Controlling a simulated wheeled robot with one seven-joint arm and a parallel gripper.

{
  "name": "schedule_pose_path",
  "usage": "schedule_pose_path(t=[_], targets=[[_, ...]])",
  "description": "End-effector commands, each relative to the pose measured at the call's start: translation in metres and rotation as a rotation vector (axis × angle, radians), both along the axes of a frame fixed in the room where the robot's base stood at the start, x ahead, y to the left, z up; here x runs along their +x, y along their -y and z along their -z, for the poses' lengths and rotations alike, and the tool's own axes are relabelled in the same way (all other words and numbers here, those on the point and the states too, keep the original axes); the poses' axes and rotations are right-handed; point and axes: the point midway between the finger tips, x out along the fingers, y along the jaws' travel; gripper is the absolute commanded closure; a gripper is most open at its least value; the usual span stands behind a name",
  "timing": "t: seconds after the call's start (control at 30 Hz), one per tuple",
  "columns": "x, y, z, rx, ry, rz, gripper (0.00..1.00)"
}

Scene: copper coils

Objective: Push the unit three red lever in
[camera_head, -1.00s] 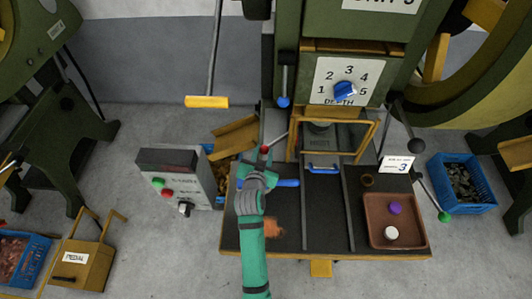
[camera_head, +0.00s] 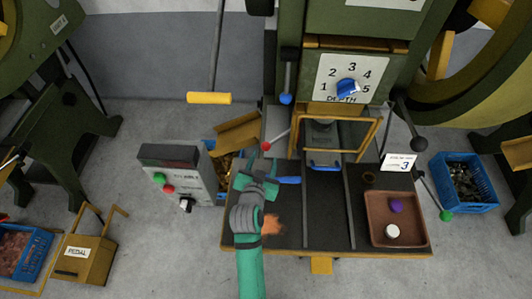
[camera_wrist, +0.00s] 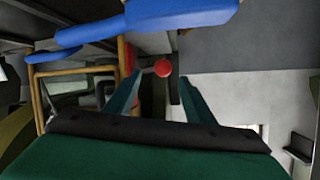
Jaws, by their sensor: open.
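The red lever is a thin rod with a red ball knob (camera_head: 266,146) at its lower left end, at the left side of the press labelled 3. The rod slants up and right toward the press. My gripper (camera_head: 259,167) is open and empty, just in front of the knob in the head view. In the wrist view the red knob (camera_wrist: 162,68) shows between and beyond the tips of my open fingers (camera_wrist: 158,84). I see a gap to the knob in the head view, but cannot judge its depth exactly.
A blue handle (camera_head: 288,180) lies close right of my gripper. A yellow-framed guard (camera_head: 374,135) and blue-tipped lever (camera_head: 286,98) are near. The grey control box (camera_head: 180,175) stands left. A brown tray (camera_head: 400,238) holds two knobs at the table's right.

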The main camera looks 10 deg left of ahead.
Motion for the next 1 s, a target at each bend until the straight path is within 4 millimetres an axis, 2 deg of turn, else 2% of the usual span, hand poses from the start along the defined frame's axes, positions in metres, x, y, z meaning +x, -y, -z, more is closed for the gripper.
schedule_pose_path(t=[0.1,0.3,1.0], targets=[[-0.017,0.0,-0.007,0.0,0.001,0.0,0.51],[-0.032,0.0,-0.013,0.0,0.0,-0.001,0.51],[-0.039,0.0,-0.01,-0.004,-0.001,-0.007,0.51]])
